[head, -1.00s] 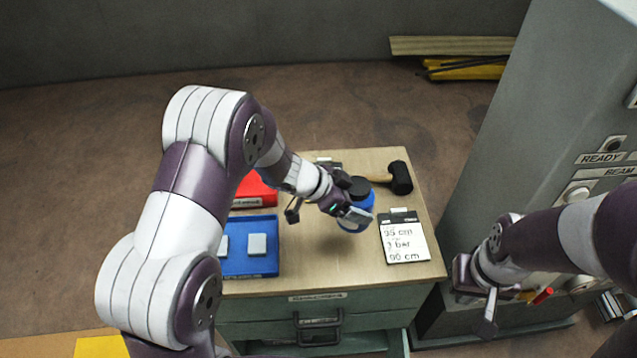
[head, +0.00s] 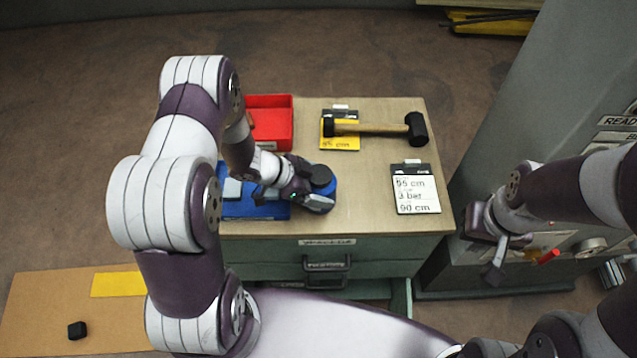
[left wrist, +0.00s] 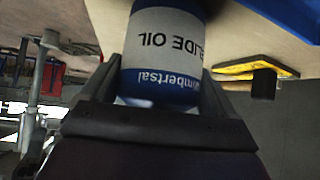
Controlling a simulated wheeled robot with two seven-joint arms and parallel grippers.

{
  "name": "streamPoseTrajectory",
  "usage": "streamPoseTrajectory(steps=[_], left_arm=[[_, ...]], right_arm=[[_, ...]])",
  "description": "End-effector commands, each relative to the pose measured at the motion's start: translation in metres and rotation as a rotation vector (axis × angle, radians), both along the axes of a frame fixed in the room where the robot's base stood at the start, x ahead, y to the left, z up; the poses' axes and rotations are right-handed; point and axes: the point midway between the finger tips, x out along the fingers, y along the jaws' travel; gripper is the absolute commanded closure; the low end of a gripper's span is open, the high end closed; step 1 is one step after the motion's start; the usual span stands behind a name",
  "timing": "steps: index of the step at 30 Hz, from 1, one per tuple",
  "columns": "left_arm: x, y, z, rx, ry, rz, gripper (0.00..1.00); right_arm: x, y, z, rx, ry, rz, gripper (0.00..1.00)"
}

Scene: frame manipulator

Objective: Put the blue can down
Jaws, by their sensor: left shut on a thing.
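The blue can (head: 327,189) is at the front middle of the cabinet top, just right of the blue tray (head: 240,210), partly hidden by my left gripper. My left gripper (head: 318,200) is shut on it. In the left wrist view the blue can (left wrist: 165,50) sits between the two fingers, with a white band reading "SLIDE OIL" upside down. I cannot tell whether its base touches the top. My right gripper (head: 490,255) is open and empty, off the cabinet's right side by the grey machine.
On the wooden top (head: 360,200) are a red bin (head: 270,120), a black-headed mallet (head: 417,128) over a yellow card (head: 340,143), and a clipboard (head: 416,190). Grey blocks lie in the blue tray. The wood between can and clipboard is clear.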

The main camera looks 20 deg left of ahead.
Motion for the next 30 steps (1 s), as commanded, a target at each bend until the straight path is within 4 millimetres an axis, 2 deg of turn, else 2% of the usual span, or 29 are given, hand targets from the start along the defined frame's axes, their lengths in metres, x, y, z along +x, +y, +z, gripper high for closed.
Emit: streamPoseTrajectory(steps=[7,8,9,17,20,30], left_arm=[[0.0,0.0,-0.003,-0.001,0.0,0.0,0.55],[0.0,0.0,-0.002,0.0,0.0,0.0,0.02],[0.0,0.0,-0.002,0.0,0.0,0.0,0.0],[0.0,0.0,0.003,0.0,0.0,0.0,0.0],[-0.003,0.008,0.009,0.0,-0.001,0.004,0.0],[-0.028,0.058,0.061,0.001,-0.002,0.004,0.0]], right_arm=[[0.0,0.0,-0.002,0.0,0.0,0.0,1.0],[0.0,0.0,-0.001,0.0,0.0,0.0,1.0],[0.0,0.0,-0.001,0.0,0.0,0.0,1.0],[0.0,0.0,0.001,0.0,0.0,0.0,1.0],[0.0,0.0,0.001,0.0,0.0,0.0,1.0],[0.0,0.0,0.005,0.0,0.0,0.0,1.0]])
